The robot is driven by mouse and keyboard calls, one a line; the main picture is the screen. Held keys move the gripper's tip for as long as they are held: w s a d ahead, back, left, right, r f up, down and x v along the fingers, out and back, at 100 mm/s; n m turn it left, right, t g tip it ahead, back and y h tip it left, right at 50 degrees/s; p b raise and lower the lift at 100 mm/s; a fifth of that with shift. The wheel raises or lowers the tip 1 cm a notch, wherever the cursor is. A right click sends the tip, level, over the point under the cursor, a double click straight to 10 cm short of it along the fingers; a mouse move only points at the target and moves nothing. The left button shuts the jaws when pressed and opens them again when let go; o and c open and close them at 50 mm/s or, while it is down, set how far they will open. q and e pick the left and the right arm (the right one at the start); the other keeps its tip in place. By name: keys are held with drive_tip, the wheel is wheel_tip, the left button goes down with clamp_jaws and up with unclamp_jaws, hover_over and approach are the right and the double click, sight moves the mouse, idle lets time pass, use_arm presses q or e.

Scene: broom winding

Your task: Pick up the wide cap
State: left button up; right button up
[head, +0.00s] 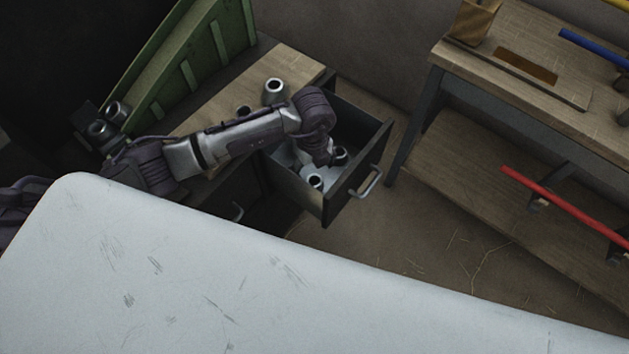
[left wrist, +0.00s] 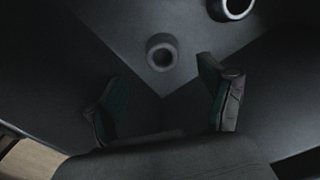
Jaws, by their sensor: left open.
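Two dark, hollow round caps show inside the open drawer (head: 376,150): one near the front corner (head: 316,183) and one farther back (head: 340,154). I cannot tell for sure which is the wide cap. My left gripper, reaching down into the drawer, is mostly hidden behind its own wrist in the head view. In the left wrist view my left gripper (left wrist: 162,92) is open and empty. One grey cap (left wrist: 162,52) lies beyond the fingertips, roughly centred between them and apart from them. A larger-looking cap (left wrist: 232,8) is cut off at the top right. My right gripper is not in view.
More caps stand on the wooden top (head: 215,108) beside the drawer, one light-rimmed (head: 274,88). The drawer's walls surround my gripper closely. A workbench (head: 510,100) with a red bar (head: 565,208) stands at right. Bare floor lies between.

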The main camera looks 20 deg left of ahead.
use_arm(q)
drive_tip(key=shift+f, duration=0.7)
wheel_tip(320, 180, down, 4)
drive_tip(key=shift+w+d+r, duration=0.1)
drive_tip(key=shift+d+r, duration=0.05)
drive_tip(key=shift+r, duration=0.05)
drive_tip(key=shift+f, duration=0.2)
drive_tip(key=c, duration=0.9)
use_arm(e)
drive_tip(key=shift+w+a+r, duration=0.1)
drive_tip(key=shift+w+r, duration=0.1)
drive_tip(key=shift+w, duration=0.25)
